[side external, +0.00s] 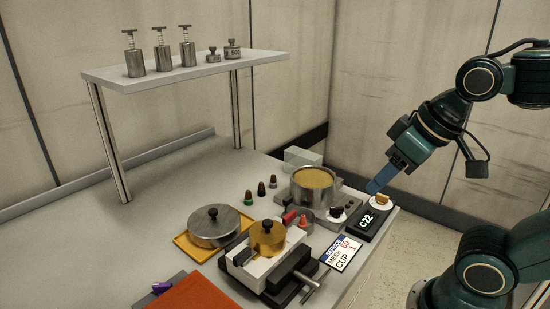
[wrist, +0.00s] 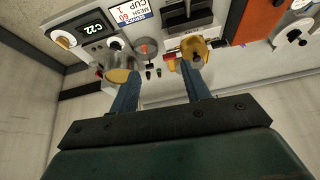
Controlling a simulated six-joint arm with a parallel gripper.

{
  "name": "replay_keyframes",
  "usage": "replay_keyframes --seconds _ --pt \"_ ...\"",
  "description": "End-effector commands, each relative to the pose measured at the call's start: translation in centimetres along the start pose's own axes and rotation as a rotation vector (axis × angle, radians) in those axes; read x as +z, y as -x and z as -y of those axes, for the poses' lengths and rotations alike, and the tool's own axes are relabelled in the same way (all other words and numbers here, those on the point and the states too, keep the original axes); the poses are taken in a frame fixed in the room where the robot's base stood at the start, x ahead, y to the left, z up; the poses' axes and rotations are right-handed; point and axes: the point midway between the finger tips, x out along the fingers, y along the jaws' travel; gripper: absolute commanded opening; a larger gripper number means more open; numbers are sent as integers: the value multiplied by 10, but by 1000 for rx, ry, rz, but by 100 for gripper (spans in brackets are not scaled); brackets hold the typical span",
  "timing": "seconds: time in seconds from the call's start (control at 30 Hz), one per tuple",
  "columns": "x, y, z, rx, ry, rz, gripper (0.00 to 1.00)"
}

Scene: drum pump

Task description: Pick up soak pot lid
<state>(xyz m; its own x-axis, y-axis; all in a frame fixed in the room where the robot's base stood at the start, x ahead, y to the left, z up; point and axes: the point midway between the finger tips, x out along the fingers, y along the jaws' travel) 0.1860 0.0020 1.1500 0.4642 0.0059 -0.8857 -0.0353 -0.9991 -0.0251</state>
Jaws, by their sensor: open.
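A round steel lid with a black knob (side external: 213,226) sits on a yellow tray (side external: 184,246), left of the middle of the bench in the side view. A steel pot (side external: 312,190) with a yellow top surface stands on a grey unit behind and right of it. My gripper (side external: 373,188) is high at the right, near the C22 display, well apart from the lid. In the wrist view my gripper (wrist: 160,72) has its two blue fingers spread with nothing between them.
A vice (side external: 270,262) holding a white block and a brass knobbed piece (side external: 267,237) stands right of the lid. The C22 display box (side external: 366,222) and a label card (side external: 342,253) lie to the right. A shelf (side external: 190,70) with metal weights stands behind. An orange panel (side external: 195,291) is in front.

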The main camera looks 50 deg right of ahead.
Motion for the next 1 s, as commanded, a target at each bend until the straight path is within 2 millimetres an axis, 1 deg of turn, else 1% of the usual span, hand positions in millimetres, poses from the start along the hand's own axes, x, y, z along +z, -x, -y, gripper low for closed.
replay_keyframes --seconds 0.17,0.37,0.57,0.77,1.0 --pt "-25 2 6 -14 -107 29 47" --pt "-66 0 16 -27 -294 78 47" --pt "-109 -9 26 -30 -489 132 47" --pt "-150 -25 36 -19 -686 187 47" --pt "-195 -54 46 12 -917 253 47"
